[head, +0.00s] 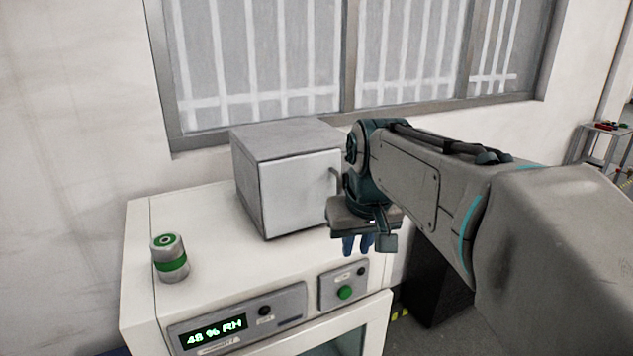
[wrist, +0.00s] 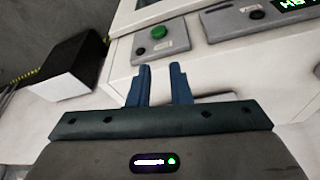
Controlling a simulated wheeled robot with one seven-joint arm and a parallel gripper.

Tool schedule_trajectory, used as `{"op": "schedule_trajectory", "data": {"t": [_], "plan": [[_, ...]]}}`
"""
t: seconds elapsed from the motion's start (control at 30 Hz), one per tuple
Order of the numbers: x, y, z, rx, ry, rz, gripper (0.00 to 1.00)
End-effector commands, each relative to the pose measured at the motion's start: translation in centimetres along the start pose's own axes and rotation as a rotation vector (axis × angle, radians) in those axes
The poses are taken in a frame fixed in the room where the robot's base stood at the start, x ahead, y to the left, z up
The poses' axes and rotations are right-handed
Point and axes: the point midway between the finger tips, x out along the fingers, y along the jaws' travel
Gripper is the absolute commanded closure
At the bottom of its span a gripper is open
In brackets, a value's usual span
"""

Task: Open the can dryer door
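A grey box-shaped dryer (head: 290,145) stands on top of a white cabinet. Its pale front door (head: 300,192) looks closed. A small bar handle (head: 335,181) is at the door's right edge, partly covered by my arm. My gripper (head: 357,243) points down in front of the door's right side, below the handle. In the wrist view its two blue fingers (wrist: 159,70) stand apart with nothing between them. A pale edge (wrist: 215,97) shows behind the fingers; I cannot tell what it belongs to. The gripper appears apart from the handle.
The white cabinet (head: 200,235) has a front panel reading 48 % RH (head: 215,331) and a green button (head: 345,292), also in the wrist view (wrist: 158,32). A grey and green can (head: 169,258) stands at the left on its top. A black box (wrist: 72,68) is beside the cabinet.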

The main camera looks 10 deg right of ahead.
Motion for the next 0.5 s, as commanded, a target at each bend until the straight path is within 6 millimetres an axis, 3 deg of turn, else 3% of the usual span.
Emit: {"op": "schedule_trajectory", "data": {"t": [0.03, 0.2, 0.33, 0.5], "plan": [[-1.9, 0.3, -2.8, -0.007, 0.011, -0.003, 0.82], [-6.0, 0.7, -9.3, -0.035, 0.042, -0.018, 0.82], [-8.0, 1.0, -12.4, -0.054, 0.061, -0.028, 0.82], [-9.0, 1.1, -14.1, -0.064, 0.072, -0.034, 0.82]]}}
